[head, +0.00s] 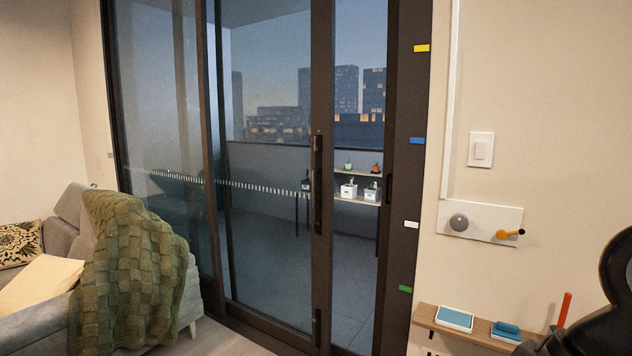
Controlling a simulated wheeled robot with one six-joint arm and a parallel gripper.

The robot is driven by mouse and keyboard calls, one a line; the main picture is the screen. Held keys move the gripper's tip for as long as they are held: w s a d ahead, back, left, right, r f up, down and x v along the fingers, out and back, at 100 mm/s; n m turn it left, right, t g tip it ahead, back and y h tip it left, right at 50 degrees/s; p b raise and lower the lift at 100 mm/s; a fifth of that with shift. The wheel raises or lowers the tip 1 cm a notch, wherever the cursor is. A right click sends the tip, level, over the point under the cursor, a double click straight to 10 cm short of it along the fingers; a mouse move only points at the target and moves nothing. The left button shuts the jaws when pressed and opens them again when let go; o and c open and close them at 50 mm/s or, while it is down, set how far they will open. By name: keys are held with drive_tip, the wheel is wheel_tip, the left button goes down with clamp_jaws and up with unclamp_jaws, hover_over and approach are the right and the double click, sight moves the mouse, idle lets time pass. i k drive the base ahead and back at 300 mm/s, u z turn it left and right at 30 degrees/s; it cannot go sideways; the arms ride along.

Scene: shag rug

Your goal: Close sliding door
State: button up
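The sliding door (320,90) is a glass panel in a dark frame, in the middle of the head view. A tall dark handle (317,185) is on its right upright. A gap shows between this upright and the dark door jamb (405,190) at the right, so the door stands partly open. The row of white marks on the glass stops at the handle upright. My gripper's fingers are not seen; only a dark part of my arm shows at the lower right edge.
A grey sofa (193,300) with a green knitted blanket (128,270) stands at the left, near the glass.

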sight(323, 12)
drive_tip(key=i, duration=0.75)
drive_tip(key=u, duration=1.45)
drive_tip(key=i, duration=2.2)
drive_tip(key=z, duration=1.8)
